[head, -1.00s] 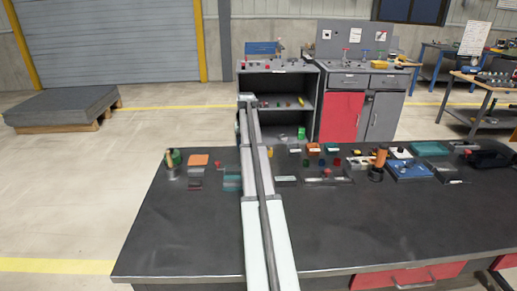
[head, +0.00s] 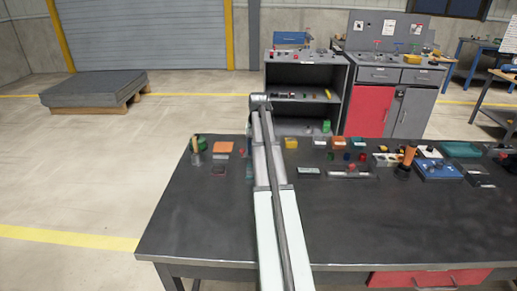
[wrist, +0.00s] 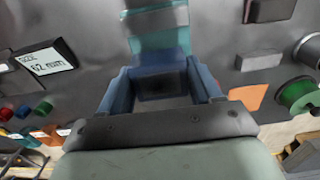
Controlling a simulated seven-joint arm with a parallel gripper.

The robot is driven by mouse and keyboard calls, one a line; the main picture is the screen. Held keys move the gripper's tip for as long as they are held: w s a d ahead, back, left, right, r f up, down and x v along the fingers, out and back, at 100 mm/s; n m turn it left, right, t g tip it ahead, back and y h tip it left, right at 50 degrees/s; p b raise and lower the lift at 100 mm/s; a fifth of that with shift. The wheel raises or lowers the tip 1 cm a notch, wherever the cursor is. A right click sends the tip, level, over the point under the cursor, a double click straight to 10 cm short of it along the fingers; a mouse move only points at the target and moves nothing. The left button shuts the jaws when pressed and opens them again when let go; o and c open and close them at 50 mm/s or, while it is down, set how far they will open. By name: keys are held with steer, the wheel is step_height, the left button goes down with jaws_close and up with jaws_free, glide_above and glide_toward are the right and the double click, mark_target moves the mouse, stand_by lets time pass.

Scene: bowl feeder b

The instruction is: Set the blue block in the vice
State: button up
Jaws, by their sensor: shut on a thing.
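My gripper (wrist: 161,80) shows in the wrist view with its two blue-grey fingers on either side of the blue block (wrist: 160,61). It is shut on this block and holds it at the fingertips. A teal body with a grey bar across it, which looks like the vice (wrist: 158,40), lies just beyond the block. I cannot tell whether the block touches it. In the head view only a teal edge of the vice (head: 249,172) shows left of my arm; my arm hides the gripper and the block.
An orange square (wrist: 247,97), a green spool (wrist: 296,94), a grey block (wrist: 260,60) and a labelled display (wrist: 45,62) lie around the gripper. In the head view, a tool cup (head: 197,158) stands at left and an orange-handled tool (head: 407,158) at right. The table's front (head: 220,225) is clear.

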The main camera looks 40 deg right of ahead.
steer(key=shift+f, duration=0.2)
steer(key=shift+f, duration=2.2)
steer(key=o, duration=1.3)
step_height(320, 180, up, 14)
steer(key=shift+f, duration=0.1)
